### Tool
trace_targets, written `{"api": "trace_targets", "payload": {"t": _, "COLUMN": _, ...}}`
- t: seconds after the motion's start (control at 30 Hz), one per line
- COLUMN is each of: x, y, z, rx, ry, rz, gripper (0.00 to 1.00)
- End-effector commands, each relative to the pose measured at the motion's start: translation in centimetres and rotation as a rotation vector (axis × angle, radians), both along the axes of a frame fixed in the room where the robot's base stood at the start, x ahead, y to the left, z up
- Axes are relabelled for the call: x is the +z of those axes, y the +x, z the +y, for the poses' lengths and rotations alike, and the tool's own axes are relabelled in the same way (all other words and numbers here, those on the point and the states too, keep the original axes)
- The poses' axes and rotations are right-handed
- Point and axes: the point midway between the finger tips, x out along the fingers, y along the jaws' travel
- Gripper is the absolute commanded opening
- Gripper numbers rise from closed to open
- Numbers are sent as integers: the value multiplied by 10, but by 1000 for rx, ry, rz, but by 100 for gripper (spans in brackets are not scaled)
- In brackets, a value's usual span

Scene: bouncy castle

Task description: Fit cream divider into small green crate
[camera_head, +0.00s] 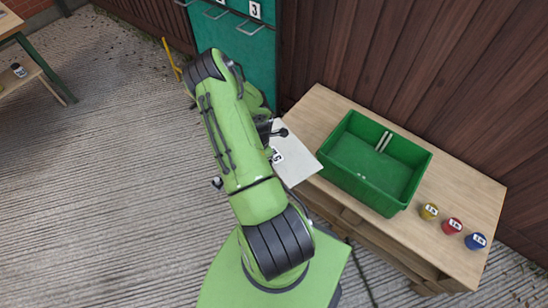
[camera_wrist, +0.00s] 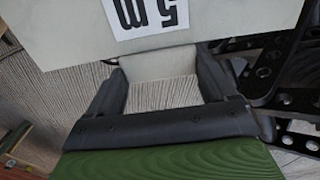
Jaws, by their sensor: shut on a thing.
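The cream divider (camera_head: 293,155) is a flat pale panel with a black-on-white label, held just left of the small green crate. It also fills the top of the wrist view (camera_wrist: 75,32), with part of the label showing. My gripper (camera_wrist: 162,62) is shut on the divider's edge; in the head view my arm hides most of the gripper. The green crate (camera_head: 345,172) is an open, empty-looking box on a wooden bench. Pale slot rails (camera_head: 384,142) show on its far inner wall. The divider is outside the crate, and its corner comes close to the crate's left side.
On the bench (camera_head: 457,196), right of the crate, stand a yellow (camera_head: 429,211), a red (camera_head: 452,226) and a blue (camera_head: 475,241) small labelled object. A brown plank wall (camera_head: 440,70) rises behind. A teal cabinet (camera_head: 235,45) stands at the back. Open concrete floor lies left.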

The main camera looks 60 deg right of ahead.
Motion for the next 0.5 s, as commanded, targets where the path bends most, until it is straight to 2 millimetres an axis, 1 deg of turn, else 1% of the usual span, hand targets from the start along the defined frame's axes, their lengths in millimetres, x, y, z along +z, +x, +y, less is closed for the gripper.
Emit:
{"api": "trace_targets", "payload": {"t": 0.17, "x": 35, "y": 35, "z": 52, "rx": -174, "ry": 1, "rz": -7, "gripper": 49}}
{"api": "trace_targets", "payload": {"t": 0.2, "x": 45, "y": 45, "z": 68, "rx": -228, "ry": 3, "rz": -8, "gripper": 49}}
{"api": "trace_targets", "payload": {"t": 0.5, "x": 120, "y": 117, "z": 182, "rx": -667, "ry": 4, "rz": -10, "gripper": 49}}
